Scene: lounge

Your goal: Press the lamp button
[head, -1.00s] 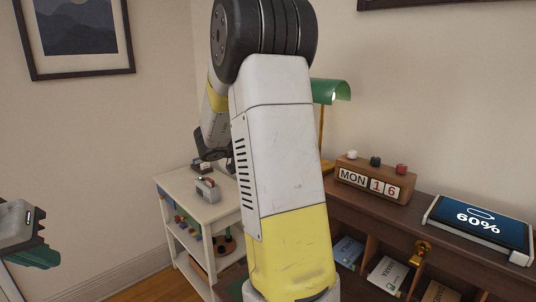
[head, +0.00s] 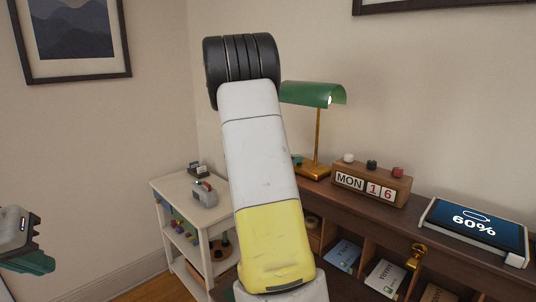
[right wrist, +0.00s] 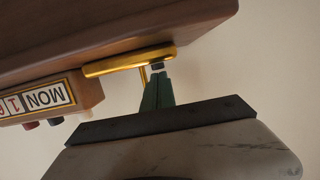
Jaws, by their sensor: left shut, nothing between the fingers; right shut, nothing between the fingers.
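The lamp has a green shade (head: 313,94), a brass stem and a brass base, and stands at the dark desk's left end. A pale bright spot shows under its shade. In the right wrist view the picture is upside down: the brass base (right wrist: 128,61) carries a small dark button (right wrist: 157,66). My right gripper (right wrist: 160,78) is shut and empty, its green fingertips right at the button; I cannot tell whether they touch. In the head view my arm hides most of this gripper. My left gripper (head: 38,263) is shut and empty at the left edge.
A wooden calendar block (head: 371,183) with several coloured knobs stands beside the lamp. A tablet (head: 473,222) showing 60% lies farther right. The dark desk (head: 425,201) has cubbies below its top. A white shelf unit (head: 180,208) holding a grey toaster-like item stands left.

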